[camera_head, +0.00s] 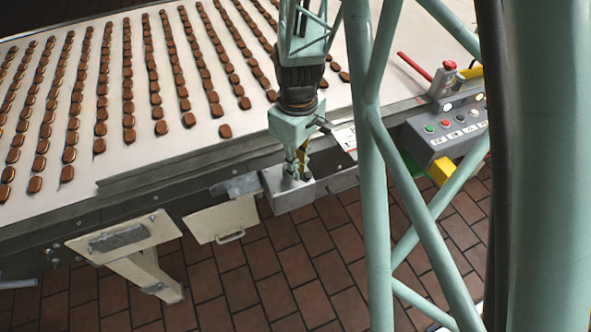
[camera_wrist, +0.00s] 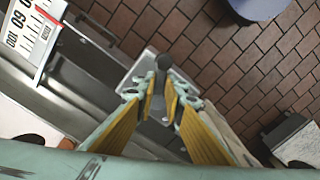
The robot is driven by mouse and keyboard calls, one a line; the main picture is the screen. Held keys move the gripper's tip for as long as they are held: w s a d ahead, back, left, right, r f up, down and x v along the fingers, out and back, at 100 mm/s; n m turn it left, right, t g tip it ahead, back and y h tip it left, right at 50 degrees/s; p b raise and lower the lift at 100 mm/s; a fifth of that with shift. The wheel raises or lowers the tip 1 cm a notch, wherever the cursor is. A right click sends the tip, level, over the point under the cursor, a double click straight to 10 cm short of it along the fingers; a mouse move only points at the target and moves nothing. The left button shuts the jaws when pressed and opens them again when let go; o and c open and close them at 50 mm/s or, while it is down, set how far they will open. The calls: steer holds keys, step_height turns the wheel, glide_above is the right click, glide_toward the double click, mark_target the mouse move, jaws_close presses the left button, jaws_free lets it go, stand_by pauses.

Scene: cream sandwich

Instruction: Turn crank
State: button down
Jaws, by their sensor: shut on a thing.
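The crank's dark rounded knob (camera_wrist: 164,62) shows in the wrist view at the tips of my gripper (camera_wrist: 160,88). The yellow-padded fingers are closed together on the crank, just below the knob in the picture. A light grey metal piece lies under the fingertips; I cannot tell whether it is the crank arm. In the head view my gripper (camera_head: 299,170) points down at the conveyor's front edge, over a grey metal box (camera_head: 287,198). The crank is hidden there behind the fingers and housing.
The conveyor belt (camera_head: 225,150) carries several rows of brown pieces. A numbered scale (camera_wrist: 36,30) is beside the gripper. A control box (camera_head: 445,128) with buttons and a red knob (camera_head: 449,66) stand to the right. Brick floor (camera_head: 255,275) lies open in front.

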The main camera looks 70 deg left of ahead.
steer(key=shift+w+a+n, duration=0.15)
steer(key=shift+n, duration=0.35)
steer(key=c, duration=2.7)
jaws_free()
steer(key=shift+m, duration=0.5)
